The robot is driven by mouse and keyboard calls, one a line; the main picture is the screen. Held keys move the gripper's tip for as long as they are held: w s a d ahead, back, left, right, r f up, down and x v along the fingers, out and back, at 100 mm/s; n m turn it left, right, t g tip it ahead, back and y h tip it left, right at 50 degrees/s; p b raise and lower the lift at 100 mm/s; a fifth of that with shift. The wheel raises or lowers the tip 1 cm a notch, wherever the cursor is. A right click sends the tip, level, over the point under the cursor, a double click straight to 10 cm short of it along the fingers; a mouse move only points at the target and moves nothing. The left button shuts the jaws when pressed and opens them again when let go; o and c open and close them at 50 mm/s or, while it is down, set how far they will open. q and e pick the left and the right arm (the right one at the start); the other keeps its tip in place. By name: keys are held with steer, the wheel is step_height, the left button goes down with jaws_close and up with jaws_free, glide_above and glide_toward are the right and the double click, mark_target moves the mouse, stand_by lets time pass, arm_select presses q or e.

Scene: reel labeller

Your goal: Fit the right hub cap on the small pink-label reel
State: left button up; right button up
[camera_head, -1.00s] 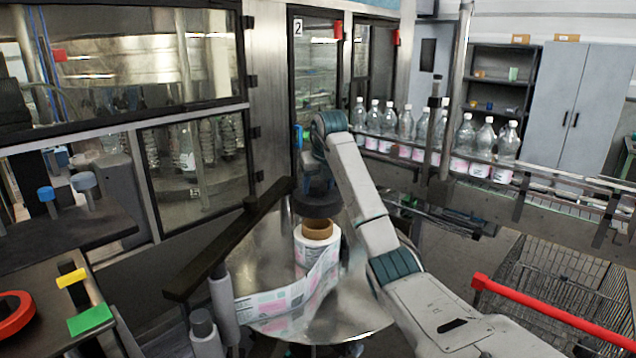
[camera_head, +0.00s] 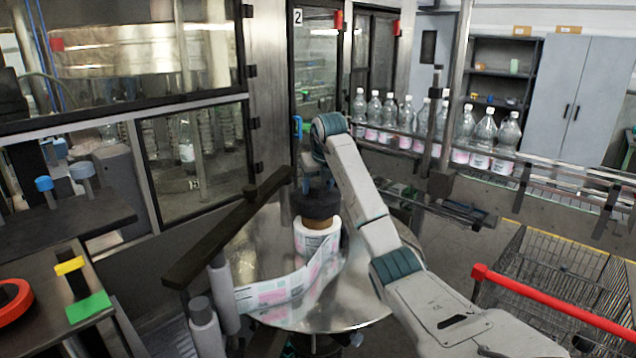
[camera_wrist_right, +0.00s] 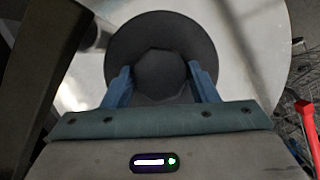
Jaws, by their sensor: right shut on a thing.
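The small reel (camera_head: 308,240) stands on a round metal plate (camera_head: 355,305). It has a white roll, a brown core and a printed web with pink and green patches running off to the left. The dark hub cap (camera_head: 318,205) sits at the top of the core and hides the core's upper rim. I cannot tell whether it is seated or just above. My right gripper (camera_head: 318,178) is shut on the cap's knob from above. In the right wrist view the blue fingers (camera_wrist_right: 160,72) flank the knob of the round cap (camera_wrist_right: 160,35). My left gripper is not in view.
A dark bar (camera_head: 225,235) and pale rollers (camera_head: 222,290) stand left of the reel. A bench at left carries a red ring (camera_head: 14,305), a yellow piece (camera_head: 69,265) and a green piece (camera_head: 88,307). Bottles (camera_head: 483,140) line a conveyor behind. A cart (camera_head: 560,290) stands right.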

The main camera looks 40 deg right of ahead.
mark_target(318, 197)
steer(key=shift+f+b, duration=0.65)
steer(key=shift+f, duration=1.45)
steer(key=o, duration=1.3)
steer(key=shift+a, duration=0.1)
steer(key=shift+c, duration=0.2)
